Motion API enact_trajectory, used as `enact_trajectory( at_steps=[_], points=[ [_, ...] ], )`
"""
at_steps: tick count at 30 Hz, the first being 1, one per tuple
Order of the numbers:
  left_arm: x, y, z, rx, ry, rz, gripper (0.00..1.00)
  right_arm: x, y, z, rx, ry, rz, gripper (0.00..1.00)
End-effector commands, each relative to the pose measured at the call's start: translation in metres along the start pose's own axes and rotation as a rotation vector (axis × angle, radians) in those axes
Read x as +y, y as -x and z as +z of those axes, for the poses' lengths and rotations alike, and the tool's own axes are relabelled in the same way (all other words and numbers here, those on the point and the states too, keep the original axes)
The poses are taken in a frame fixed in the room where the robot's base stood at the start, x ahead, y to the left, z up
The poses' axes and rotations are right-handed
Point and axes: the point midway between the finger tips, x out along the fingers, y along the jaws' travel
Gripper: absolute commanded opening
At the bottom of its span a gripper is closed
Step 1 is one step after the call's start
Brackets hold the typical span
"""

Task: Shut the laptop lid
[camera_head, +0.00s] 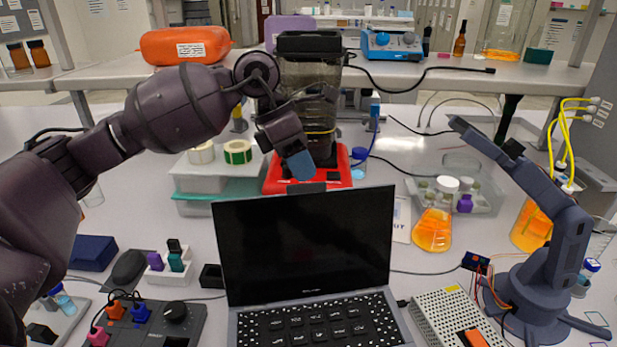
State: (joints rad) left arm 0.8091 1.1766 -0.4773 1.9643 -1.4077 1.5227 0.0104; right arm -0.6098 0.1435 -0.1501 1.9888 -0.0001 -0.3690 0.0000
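The laptop (305,250) stands open in the front middle of the table. Its dark screen lid is raised and tilted slightly back, facing me, and the keyboard (318,322) lies in front, cut off by the lower picture edge. My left arm reaches in from the left, and its gripper (300,164) is above and behind the lid's top edge, near the middle. Its blue-grey fingertip points down and looks apart from the lid. The fingers overlap in this view, so I cannot tell their opening. My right gripper is not in view.
A red-based machine (280,176) stands right behind the lid. A small desktop robot arm (545,270) and a perforated box (455,318) are at right. An orange flask (432,230) stands behind them. A control box with knobs (150,322) is at left.

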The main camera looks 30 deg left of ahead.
Motion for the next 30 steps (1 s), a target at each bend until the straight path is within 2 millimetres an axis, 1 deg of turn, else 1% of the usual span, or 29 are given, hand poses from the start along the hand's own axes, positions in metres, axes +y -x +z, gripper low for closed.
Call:
enact_trajectory(
  at_steps=[1,3,7,12,18,19,25,26,30],
  points=[
    [-0.001,-0.007,0.000,0.001,-0.001,-0.002,0.34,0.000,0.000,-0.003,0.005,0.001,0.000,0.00],
    [-0.001,-0.015,0.000,0.000,-0.001,-0.002,0.34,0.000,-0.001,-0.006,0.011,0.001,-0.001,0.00],
    [0.000,-0.025,0.000,0.000,-0.001,-0.001,0.34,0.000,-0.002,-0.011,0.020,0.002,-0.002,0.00],
    [0.000,-0.030,0.000,0.000,-0.001,0.001,0.34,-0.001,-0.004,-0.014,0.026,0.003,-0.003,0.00],
    [0.000,-0.031,0.000,0.000,-0.001,0.001,0.34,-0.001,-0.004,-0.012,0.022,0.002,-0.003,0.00],
    [0.000,-0.031,0.000,0.000,-0.001,0.001,0.32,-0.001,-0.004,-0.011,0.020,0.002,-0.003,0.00],
    [0.000,-0.030,0.000,0.000,-0.001,0.000,0.02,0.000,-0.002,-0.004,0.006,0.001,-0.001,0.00],
    [0.000,-0.030,0.000,0.000,-0.001,0.000,0.00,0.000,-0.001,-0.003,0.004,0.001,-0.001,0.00],
    [0.000,-0.030,0.000,0.000,-0.001,0.001,0.00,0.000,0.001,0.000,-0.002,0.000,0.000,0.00]
  ],
)
